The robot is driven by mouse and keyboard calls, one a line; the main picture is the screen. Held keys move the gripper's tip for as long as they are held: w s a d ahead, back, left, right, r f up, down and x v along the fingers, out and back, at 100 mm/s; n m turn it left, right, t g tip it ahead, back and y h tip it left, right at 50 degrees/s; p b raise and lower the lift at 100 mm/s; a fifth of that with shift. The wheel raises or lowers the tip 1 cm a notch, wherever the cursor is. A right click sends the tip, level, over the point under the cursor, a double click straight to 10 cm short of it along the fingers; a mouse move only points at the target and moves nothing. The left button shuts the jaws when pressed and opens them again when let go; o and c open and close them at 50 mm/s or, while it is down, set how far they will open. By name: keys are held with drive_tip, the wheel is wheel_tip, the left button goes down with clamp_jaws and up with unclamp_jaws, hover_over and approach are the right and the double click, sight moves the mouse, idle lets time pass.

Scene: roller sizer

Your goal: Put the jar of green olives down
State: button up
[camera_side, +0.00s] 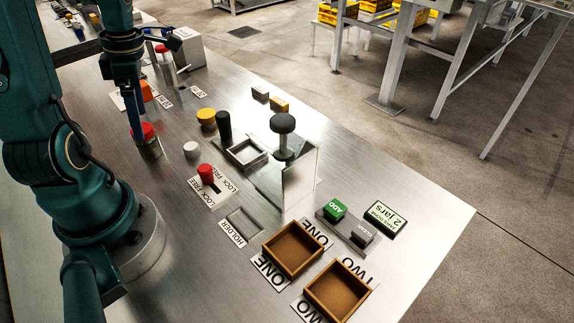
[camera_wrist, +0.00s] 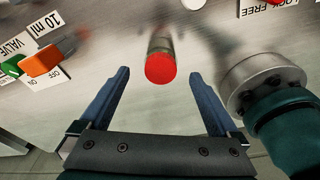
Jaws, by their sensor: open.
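A small jar with a red lid (camera_side: 149,150) stands upright on the steel table, close to my arm's base. Its body looks greenish grey, and its contents are too small to make out. My gripper (camera_side: 138,138) points down at the jar, and its visible blue finger is beside the lid. In the wrist view the red lid (camera_wrist: 160,69) lies between the two spread fingers, near the level of their tips, with a gap on each side. My gripper (camera_wrist: 159,75) is open and holds nothing.
A red knob (camera_side: 206,174) marked LOCK FREE, a white knob (camera_side: 191,150) and an empty HOLDER recess (camera_side: 243,222) are to the right. Brown trays ONE (camera_side: 293,249) and TWO (camera_side: 337,291) are at the front. A display (camera_side: 392,221) reads 2 jars. An orange valve handle (camera_wrist: 48,58) is at left.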

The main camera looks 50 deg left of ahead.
sight(147, 142)
drive_tip(key=shift+s+a+f, duration=0.1)
drive_tip(key=shift+s+f, duration=0.05)
drive_tip(key=shift+f, duration=0.9)
drive_tip(key=shift+s+f, duration=0.15)
drive_tip(key=shift+f, duration=0.9)
clamp_jaws()
